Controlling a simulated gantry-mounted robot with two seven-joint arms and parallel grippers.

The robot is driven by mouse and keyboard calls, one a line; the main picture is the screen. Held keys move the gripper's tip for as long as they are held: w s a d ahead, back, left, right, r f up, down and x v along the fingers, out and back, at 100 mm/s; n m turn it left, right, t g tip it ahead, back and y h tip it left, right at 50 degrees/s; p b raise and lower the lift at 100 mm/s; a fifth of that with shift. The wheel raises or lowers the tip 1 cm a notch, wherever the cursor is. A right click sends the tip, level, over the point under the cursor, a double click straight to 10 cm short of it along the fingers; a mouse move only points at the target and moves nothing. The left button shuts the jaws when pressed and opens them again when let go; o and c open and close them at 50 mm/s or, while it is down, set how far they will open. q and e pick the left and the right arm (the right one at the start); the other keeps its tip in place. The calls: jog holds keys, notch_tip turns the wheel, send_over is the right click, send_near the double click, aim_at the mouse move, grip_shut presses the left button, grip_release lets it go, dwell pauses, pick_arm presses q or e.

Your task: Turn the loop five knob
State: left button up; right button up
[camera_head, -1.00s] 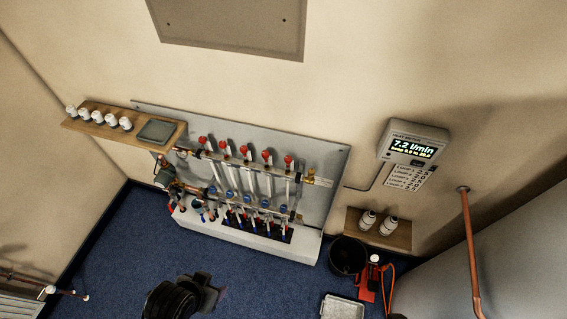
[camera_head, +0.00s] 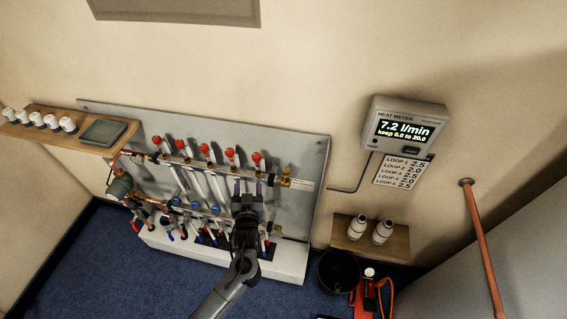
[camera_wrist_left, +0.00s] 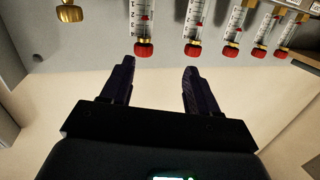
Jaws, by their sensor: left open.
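Several red knobs stand in a row on the copper manifold, each on a clear flow gauge. The rightmost red knob (camera_head: 257,157), beside the brass fitting (camera_head: 283,178), is the fifth from the left in the head view; no loop label is readable on it. In the left wrist view this knob (camera_wrist_left: 144,48) is the leftmost, just beyond my fingertips. My left gripper (camera_head: 247,186) is open and empty, apart from the knob and below it in the head view. Its two dark fingers also show in the wrist view (camera_wrist_left: 160,68). My right gripper is not in view.
The heat meter (camera_head: 405,125) reads 7.2 l/min, with a loop list (camera_head: 402,171) below. Blue knobs (camera_head: 195,206) line the lower rail, partly hidden by my arm. A shelf with white bottles (camera_head: 382,230), a black bucket (camera_head: 339,270) and a red pump (camera_head: 370,292) stand right.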

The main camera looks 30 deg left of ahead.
aim_at(257, 157)
pick_arm(q)
jog(key=w+a+r+b, duration=0.1)
jog(key=w+a, duration=0.4)
jog(key=w, duration=0.8)
jog(key=shift+a+r+n+t+b, duration=0.25)
jog(key=shift+n+t+b, duration=0.15)
jog(key=shift+b, duration=0.5)
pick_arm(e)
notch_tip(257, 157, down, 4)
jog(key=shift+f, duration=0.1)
pick_arm(q)
jog(key=c, duration=1)
jog(key=shift+o, duration=0.2)
jog(key=n+g+y+b, duration=0.1)
jog(key=y, duration=0.1)
jog(key=shift+s+a+n+g+y, duration=0.1)
jog(key=shift+s+n+g+y, duration=0.05)
jog(key=shift+n+g+y, duration=0.2)
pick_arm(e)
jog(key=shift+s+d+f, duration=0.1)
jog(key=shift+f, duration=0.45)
